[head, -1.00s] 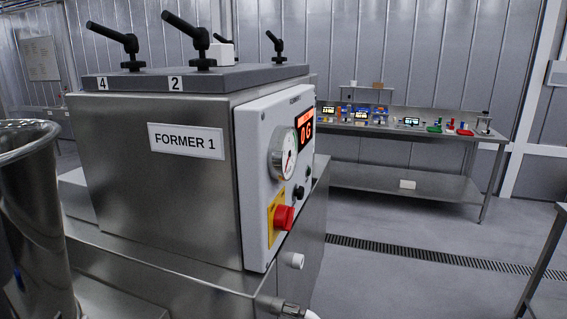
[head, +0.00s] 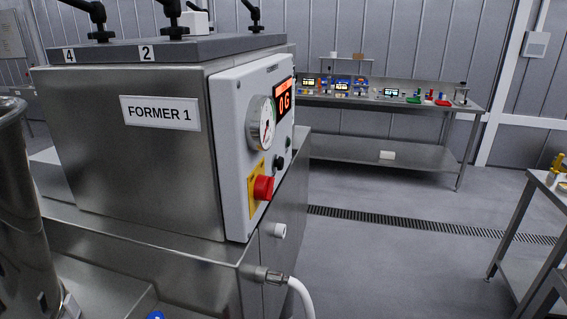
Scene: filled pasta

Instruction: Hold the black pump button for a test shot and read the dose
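The machine labelled FORMER 1 (head: 159,113) stands at left with a white control panel (head: 233,160) on its right side, seen at a steep angle. The panel carries an orange-red display (head: 284,95) that appears to read "0 G" and a round gauge (head: 261,123). Two small dark round controls sit below the display, one lower left (head: 278,163) and one upper right (head: 288,142). I cannot tell which is the black pump button. A red emergency knob (head: 263,187) sits on a yellow plate. Neither of my grippers is in view.
A metal funnel-like vessel (head: 22,200) stands close at left. A white hose (head: 301,297) leaves the machine's lower front. A bench (head: 420,142) with small items stands at the back, and another table (head: 548,190) at right. The floor between, with a drain (head: 400,222), is clear.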

